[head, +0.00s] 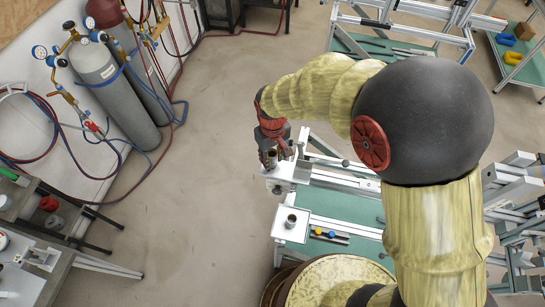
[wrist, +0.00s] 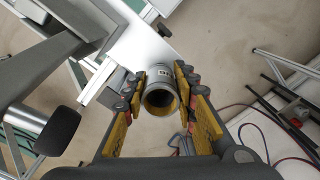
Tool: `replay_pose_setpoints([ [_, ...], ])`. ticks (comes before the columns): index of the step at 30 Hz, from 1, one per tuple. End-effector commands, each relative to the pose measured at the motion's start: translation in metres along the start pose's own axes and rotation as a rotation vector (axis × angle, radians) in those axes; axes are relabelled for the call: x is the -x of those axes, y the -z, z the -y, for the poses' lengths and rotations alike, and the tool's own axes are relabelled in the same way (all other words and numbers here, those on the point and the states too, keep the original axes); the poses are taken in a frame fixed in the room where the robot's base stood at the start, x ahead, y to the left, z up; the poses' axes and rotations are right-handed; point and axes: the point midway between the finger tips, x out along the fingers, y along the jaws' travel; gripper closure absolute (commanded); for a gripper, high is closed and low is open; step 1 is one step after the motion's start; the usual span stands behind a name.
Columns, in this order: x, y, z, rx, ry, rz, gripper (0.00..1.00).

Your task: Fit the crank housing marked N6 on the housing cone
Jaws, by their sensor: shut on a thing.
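My gripper (wrist: 160,88) is shut on a grey, hollow crank housing (wrist: 163,76), with a yellow pad on each side of it. The housing has a small white label, too small to read surely as N6. In the head view my gripper (head: 269,160) hangs over the near-left end of a frame, and the grey housing (head: 270,153) shows between its fingers. A white plate (wrist: 140,50) lies beyond and beneath the housing in the wrist view. I cannot make out the housing cone; the gripper and housing may cover it. Whether the housing touches anything is unclear.
A lower white plate (head: 283,234) carries another grey cylinder (head: 291,220). Gas cylinders (head: 118,90) with hoses stand at the left wall. The floor left of the frame is clear.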

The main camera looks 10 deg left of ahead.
Motion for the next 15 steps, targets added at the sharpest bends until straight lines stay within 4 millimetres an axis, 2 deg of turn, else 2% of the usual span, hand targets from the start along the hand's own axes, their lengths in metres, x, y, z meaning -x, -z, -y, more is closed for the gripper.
replay_pose_setpoints([
  [5,-0.0037,0.0001,0.0000,0.000,0.000,0.000,1.00],
  [6,-0.0040,0.0001,0.0000,0.000,0.000,0.000,0.72],
  [15,-0.0039,-0.0005,0.0000,0.000,0.000,0.001,0.55],
])
